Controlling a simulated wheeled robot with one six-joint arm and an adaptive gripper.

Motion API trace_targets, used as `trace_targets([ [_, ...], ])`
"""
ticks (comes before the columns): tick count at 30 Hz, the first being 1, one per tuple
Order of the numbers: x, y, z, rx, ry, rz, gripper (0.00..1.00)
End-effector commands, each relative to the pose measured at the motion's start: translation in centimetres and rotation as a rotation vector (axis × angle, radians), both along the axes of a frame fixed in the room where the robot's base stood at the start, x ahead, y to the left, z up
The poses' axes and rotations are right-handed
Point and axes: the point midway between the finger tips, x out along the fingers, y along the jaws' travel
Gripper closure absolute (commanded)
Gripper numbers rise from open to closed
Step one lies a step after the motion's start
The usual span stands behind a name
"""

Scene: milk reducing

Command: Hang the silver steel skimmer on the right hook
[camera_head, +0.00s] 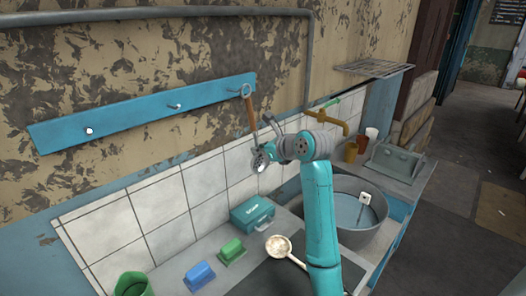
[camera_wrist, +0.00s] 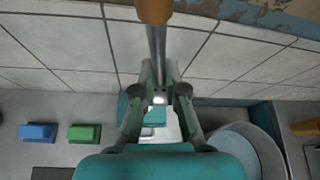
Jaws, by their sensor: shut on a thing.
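The silver steel skimmer (camera_wrist: 156,48) has a brown handle (camera_head: 250,112) and hangs nearly upright below the right hook. Its handle top overlaps the right hook (camera_head: 246,90) on the blue board (camera_head: 135,113); I cannot tell whether its end is around the hook or only in front of it. My gripper (camera_head: 261,158) is shut on the skimmer's metal shaft, below the handle, close to the tiled wall. In the wrist view my gripper (camera_wrist: 159,98) closes around the lower shaft. The skimmer's head is mostly hidden by my gripper.
The middle hook (camera_head: 174,106) and left hook (camera_head: 89,131) are bare. Below are a teal box (camera_head: 252,214), green block (camera_head: 231,251), blue block (camera_head: 200,275) and a pale ladle (camera_head: 279,246). A brass tap (camera_head: 330,119) and large metal basin (camera_head: 345,238) stand right.

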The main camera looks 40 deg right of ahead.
Motion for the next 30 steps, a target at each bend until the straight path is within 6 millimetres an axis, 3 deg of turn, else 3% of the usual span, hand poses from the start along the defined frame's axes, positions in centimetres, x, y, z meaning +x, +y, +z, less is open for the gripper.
trace_targets([
  [30,4.4,0.2,-1.2,0.000,0.000,0.001,1.00],
])
